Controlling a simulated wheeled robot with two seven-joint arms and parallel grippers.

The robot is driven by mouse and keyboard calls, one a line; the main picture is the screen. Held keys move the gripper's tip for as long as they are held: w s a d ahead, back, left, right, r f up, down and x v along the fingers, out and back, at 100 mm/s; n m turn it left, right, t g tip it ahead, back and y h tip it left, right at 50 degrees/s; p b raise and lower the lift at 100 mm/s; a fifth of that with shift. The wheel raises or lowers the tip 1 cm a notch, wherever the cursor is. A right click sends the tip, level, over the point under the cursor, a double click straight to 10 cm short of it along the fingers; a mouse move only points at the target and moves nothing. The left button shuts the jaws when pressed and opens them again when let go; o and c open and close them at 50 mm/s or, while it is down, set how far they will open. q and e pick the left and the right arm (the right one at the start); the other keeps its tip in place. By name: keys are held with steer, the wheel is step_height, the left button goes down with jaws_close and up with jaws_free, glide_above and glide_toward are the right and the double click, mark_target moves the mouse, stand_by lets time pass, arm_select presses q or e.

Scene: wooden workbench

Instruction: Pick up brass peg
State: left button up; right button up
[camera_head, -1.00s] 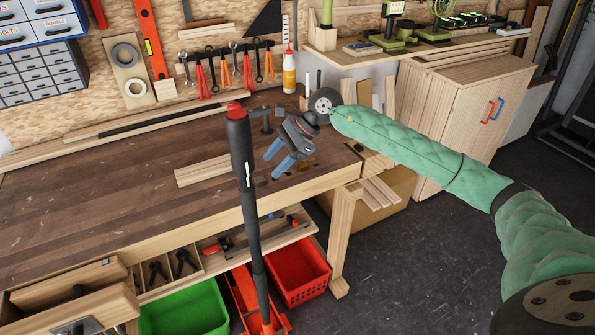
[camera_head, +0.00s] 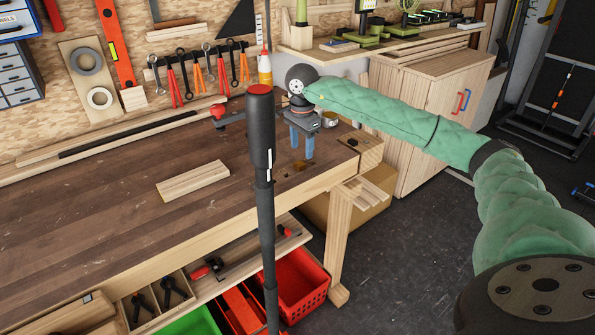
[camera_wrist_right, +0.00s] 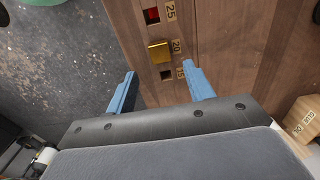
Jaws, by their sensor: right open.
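The brass peg (camera_wrist_right: 158,50) shows in the right wrist view as a small gold block at the bench hole marked 20. How deep it sits is hard to tell. In the head view, a small brass-brown patch (camera_head: 304,164) below the fingers seems to be the peg. My right gripper (camera_head: 302,150) points down over the right end of the wooden workbench (camera_head: 120,225). In the right wrist view its blue fingers (camera_wrist_right: 160,70) are apart and empty, and the peg appears just beyond and between their tips. My left gripper is not in view.
Holes marked 25 and 15 flank the peg, with red inside the 25 hole (camera_wrist_right: 152,14). A numbered wooden block (camera_wrist_right: 303,118) lies at right. A dark upright pole (camera_head: 262,150) crosses the head view. A plank (camera_head: 193,182) lies on the bench, which is otherwise clear at left.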

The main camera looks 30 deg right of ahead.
mark_target(300, 163)
steer(key=f, duration=0.1)
steer(key=f+p, duration=0.1)
steer(key=f, duration=0.2)
steer(key=shift+a+f, duration=0.2)
steer(key=shift+a, duration=0.1)
steer(key=shift+f, duration=0.5)
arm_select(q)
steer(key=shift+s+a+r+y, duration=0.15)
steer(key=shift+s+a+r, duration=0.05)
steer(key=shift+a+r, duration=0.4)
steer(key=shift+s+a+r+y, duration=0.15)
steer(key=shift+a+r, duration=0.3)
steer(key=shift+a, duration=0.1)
arm_select(e)
steer(key=c, duration=1.1)
